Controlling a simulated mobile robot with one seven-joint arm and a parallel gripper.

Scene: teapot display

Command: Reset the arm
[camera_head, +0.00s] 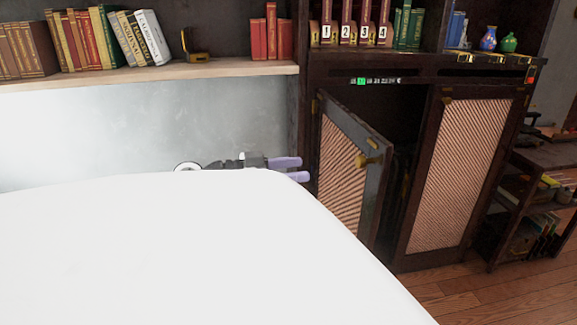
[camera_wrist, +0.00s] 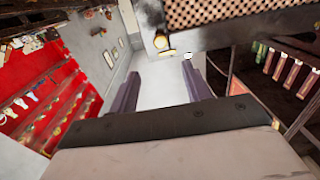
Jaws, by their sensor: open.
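My gripper (camera_head: 300,169) shows in the head view with its two purple fingers apart, pointing right toward the dark cabinet. It is open, and no object shows between the fingers. Most of my arm is hidden behind the white surface in front. In the wrist view the two fingers of my gripper (camera_wrist: 161,78) stand apart over a pale background.
The right cabinet door (camera_head: 460,165) looks shut or nearly so. A shelf (camera_head: 150,76) with books runs along the wall above my gripper. Numbered books (camera_head: 354,28) stand on the cabinet. A lattice panel (camera_wrist: 235,15) with brass fittings is close in the wrist view.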

